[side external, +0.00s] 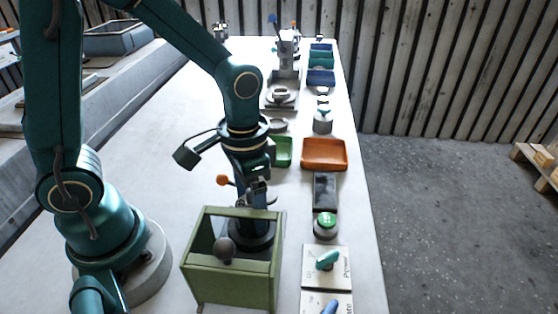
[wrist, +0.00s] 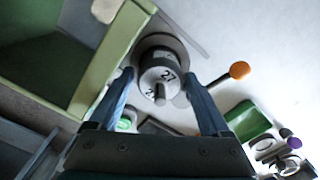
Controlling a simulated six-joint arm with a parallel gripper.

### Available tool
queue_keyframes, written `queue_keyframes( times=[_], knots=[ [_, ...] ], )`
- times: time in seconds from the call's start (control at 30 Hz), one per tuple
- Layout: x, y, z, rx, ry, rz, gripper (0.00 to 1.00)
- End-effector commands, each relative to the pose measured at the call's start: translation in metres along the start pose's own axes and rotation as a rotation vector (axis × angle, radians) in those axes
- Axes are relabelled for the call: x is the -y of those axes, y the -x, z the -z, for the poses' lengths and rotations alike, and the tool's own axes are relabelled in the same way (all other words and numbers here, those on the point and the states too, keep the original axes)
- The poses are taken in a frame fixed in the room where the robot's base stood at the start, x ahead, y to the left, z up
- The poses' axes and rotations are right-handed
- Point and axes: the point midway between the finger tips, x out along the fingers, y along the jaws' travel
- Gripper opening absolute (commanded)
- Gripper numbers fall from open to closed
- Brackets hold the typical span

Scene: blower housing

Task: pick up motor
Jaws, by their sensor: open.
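A grey cylinder with a short shaft and the digits "27" on its top, which looks like the motor (wrist: 160,82), stands upright in the wrist view. It is in a dark round base, which also shows in the side view (side external: 262,240). My gripper (wrist: 160,76) is open, with one blue finger on each side of the cylinder. Gaps show between the fingers and the cylinder, and I cannot tell whether either touches. In the side view my gripper (side external: 256,205) points down over the dark base, and the cylinder is mostly hidden there.
An open green box frame (side external: 233,291) with a dark ball knob (side external: 224,249) stands close beside the base. An orange-tipped lever (wrist: 239,70) is near. A green tray (side external: 283,152), an orange tray (side external: 324,154) and a green button (side external: 325,220) lie beyond.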

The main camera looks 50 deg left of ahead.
Motion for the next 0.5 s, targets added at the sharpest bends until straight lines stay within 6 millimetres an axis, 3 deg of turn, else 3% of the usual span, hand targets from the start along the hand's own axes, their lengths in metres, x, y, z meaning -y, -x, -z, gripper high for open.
queue_keyframes(
  times=[0.17, 0.43, 0.47, 0.5],
  knots=[
    [0.000, -0.020, -0.001, 0.004, 0.001, 0.001, 0.81],
    [0.000, -0.022, 0.000, -0.001, 0.001, 0.001, 0.81],
    [0.000, -0.022, 0.000, -0.001, 0.001, 0.001, 0.77],
    [0.000, -0.022, 0.000, -0.001, 0.001, 0.001, 0.62]
  ],
)
